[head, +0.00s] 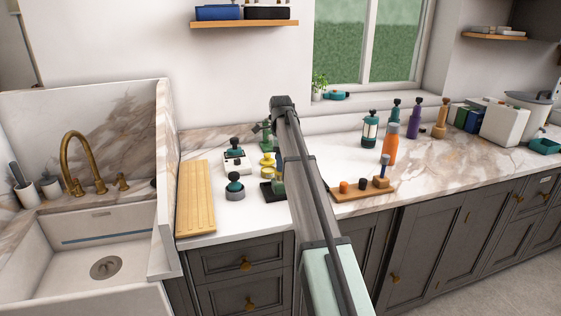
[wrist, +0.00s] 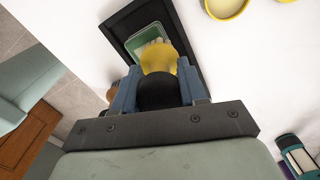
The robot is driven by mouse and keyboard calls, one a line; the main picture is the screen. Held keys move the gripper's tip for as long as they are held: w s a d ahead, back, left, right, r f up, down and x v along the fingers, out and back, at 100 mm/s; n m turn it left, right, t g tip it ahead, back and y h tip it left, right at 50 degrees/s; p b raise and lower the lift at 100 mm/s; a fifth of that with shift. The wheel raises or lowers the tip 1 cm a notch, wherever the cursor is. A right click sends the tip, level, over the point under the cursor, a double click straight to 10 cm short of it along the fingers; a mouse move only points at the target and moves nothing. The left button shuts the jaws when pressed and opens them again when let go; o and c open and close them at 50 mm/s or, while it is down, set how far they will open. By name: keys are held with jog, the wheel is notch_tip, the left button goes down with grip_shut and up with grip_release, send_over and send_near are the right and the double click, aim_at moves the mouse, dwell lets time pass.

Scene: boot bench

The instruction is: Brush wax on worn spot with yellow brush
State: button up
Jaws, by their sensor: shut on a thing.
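My gripper (wrist: 158,76) is shut on a yellow brush (wrist: 160,57) with a dark, round handle end, seen in the wrist view. The brush head is over a green patch (wrist: 135,42) set in a black frame (wrist: 117,22). Pale bristles or a pale worn area show at its far edge; I cannot tell which, nor whether the brush touches the patch. In the head view my arm hides the gripper and the brush; the edge of the black frame (head: 266,189) shows beside the arm. A yellow dish (wrist: 226,8) lies beyond the frame in the wrist view.
A grey round tin with a teal-topped knob (head: 235,187) and a white block with another knob (head: 236,161) stand left of the arm. A wooden board (head: 196,198) lies beside the sink. A wooden rack (head: 362,191) and an orange bottle (head: 390,144) stand to the right.

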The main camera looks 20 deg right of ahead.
jog(key=s, duration=0.4)
notch_tip(320, 180, up, 2)
notch_tip(320, 180, up, 6)
jog(key=shift+s, duration=0.15)
dwell(0.5)
dwell(0.9)
